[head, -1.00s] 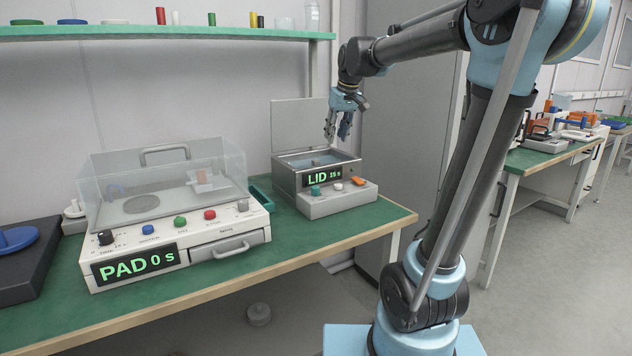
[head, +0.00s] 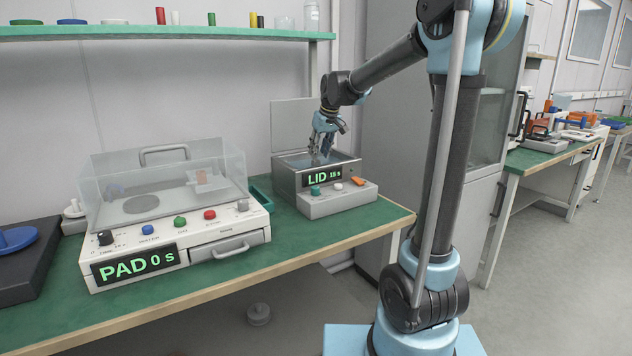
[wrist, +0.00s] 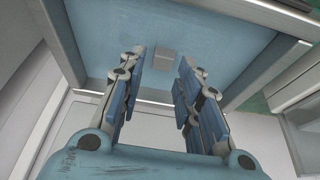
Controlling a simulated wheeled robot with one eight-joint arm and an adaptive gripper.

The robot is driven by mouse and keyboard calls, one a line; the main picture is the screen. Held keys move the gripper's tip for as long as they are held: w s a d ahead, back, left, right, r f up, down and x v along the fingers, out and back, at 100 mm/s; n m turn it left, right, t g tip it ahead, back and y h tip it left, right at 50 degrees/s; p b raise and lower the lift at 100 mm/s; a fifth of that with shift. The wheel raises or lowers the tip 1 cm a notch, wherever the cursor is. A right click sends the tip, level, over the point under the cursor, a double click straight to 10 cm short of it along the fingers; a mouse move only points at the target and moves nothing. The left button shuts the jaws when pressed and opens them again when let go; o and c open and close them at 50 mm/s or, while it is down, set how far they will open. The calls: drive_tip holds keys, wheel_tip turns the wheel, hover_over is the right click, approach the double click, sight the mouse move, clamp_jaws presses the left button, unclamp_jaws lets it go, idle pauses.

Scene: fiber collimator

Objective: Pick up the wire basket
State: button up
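The machine with the LID display (head: 323,189) stands on the bench with its lid (head: 299,123) raised. My gripper (head: 319,158) points down at its open tank. In the wrist view my gripper (wrist: 163,65) has its two blue-padded fingers apart, with nothing between the pads. A small grey block (wrist: 165,60) shows just past the fingertips, over the tank's blue interior (wrist: 215,30). I cannot make out the basket's wire mesh; the block may be part of it, but I cannot tell.
The raised lid stands behind my gripper. To the left is the PAD machine (head: 217,219) under a clear cover (head: 120,165). A green tray (head: 262,190) lies between the machines. A shelf (head: 200,33) with small items runs above.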

sight(317, 160)
drive_tip(key=shift+x, duration=3.3)
drive_tip(key=shift+s+a, duration=0.1)
clamp_jaws()
